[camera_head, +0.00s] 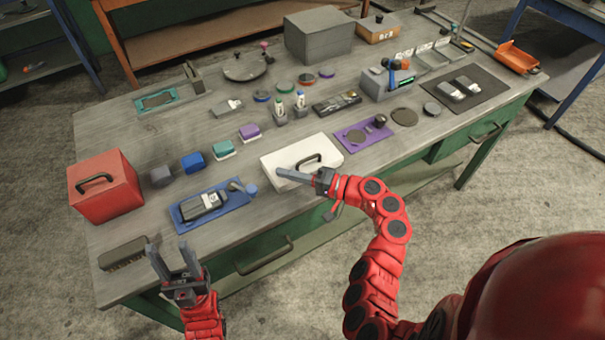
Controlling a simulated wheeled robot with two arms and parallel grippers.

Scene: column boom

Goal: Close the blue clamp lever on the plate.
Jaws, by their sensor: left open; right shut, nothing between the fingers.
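A blue plate (183,224) lies near the front left of the bench, with a dark device (203,204) on it. A small grey lever (236,185) with a blue knob (251,189) sits at the plate's right end; its exact angle is too small to tell. My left gripper (168,247) is open and empty, with its fingers pointing up near the bench's front left edge, to the front left of the plate. My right gripper (281,173) is shut and empty. Its fingers point left over the white box, to the right of the blue knob and apart from it.
A white box with a handle (293,158) is beneath the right gripper. Several small coloured blocks (193,162) stand behind the plate.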

